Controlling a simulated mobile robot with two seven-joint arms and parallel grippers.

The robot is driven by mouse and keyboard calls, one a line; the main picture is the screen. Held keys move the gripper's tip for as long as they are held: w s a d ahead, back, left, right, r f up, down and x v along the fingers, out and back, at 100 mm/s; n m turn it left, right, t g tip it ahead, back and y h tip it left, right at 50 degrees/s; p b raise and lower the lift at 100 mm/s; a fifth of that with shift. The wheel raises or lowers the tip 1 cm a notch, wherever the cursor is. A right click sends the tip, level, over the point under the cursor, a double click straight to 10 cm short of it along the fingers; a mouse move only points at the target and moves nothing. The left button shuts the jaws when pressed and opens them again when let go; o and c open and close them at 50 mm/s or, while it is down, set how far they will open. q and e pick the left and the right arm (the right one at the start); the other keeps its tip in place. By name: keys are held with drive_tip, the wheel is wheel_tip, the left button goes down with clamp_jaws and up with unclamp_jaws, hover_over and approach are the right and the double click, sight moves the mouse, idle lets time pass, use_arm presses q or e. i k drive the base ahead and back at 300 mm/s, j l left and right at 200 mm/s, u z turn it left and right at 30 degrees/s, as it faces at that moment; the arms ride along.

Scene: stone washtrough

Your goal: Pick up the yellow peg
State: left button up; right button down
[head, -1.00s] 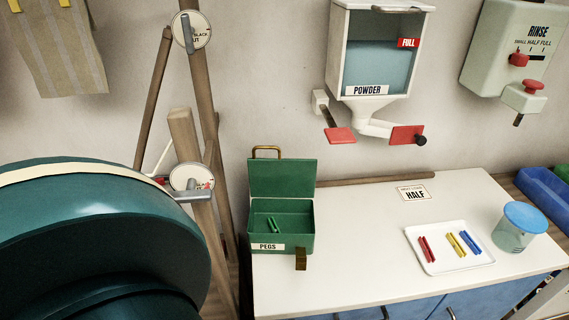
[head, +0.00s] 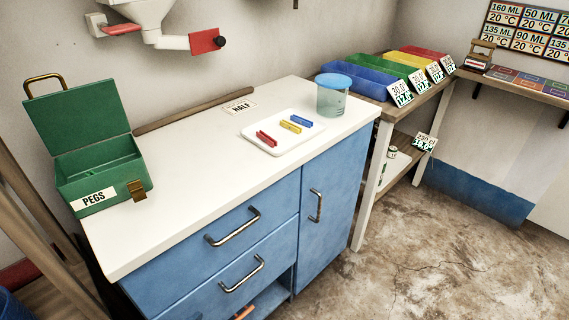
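The yellow peg (head: 290,127) lies on a white tray (head: 259,144) on the white counter. It sits between a red peg (head: 266,138) on its left and a blue peg (head: 301,121) on its right, apart from both. Neither of my grippers shows in the head view.
An open green box labelled PEGS (head: 98,174) stands at the counter's left end. A lidded jar (head: 331,99) stands just right of the tray. A wooden stick (head: 180,107) lies along the wall. Coloured bins (head: 360,83) stand beyond the counter. The counter's front is clear, and floor is open at right.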

sight(288, 126)
drive_tip(key=i+l+u, duration=0.1)
drive_tip(key=l, duration=0.25)
drive_tip(key=i+l+u, duration=0.1)
drive_tip(key=i+l, duration=0.15)
drive_tip(key=l, duration=0.15)
drive_tip(key=i+l+u, duration=0.1)
drive_tip(key=l, duration=0.25)
drive_tip(key=i, duration=0.05)
